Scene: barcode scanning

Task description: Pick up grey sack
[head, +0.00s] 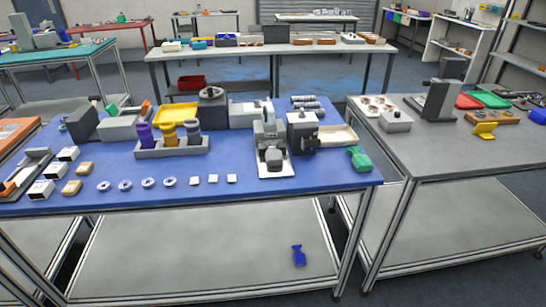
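I cannot make out a grey sack for certain in the head view. A small green sack-like thing (360,158) lies at the right end of the blue-topped table (110,205). A small blue sack-like thing (299,255) is on that table's lower shelf. Grey things on the blue top include a box (118,128) at the back left and a device (272,145) on a white plate right of centre. My gripper is not in view.
A grey holder (172,148) with purple and yellow items stands mid-table, with a yellow tray (176,113) behind. Washers (148,183) and white squares lie in front. A grey table (450,155) stands at right. The lower shelf (190,255) is mostly clear.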

